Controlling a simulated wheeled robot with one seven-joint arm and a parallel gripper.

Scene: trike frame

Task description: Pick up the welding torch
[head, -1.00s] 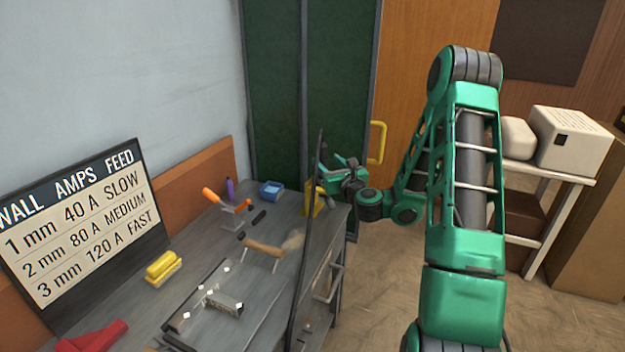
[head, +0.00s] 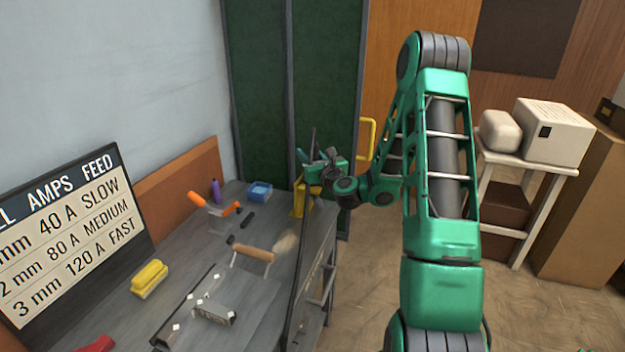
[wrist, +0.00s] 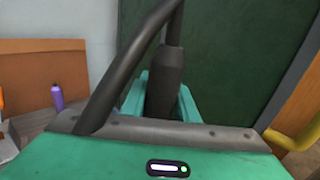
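The welding torch (wrist: 165,80) shows in the wrist view as a dark grey cylinder standing upright between the two teal fingers of my gripper (wrist: 162,102). It fills the gap between them, so the gripper looks shut on it. A black cable (wrist: 125,72) arches from its top, passing left over the gripper body. In the head view my gripper (head: 312,165) is at the far right corner of the bench, above and close to a yellow stand (head: 299,203). The cable (head: 297,285) hangs down along the bench's front edge. The torch's lower end is hidden.
A green curtain (head: 322,75) stands behind the gripper.

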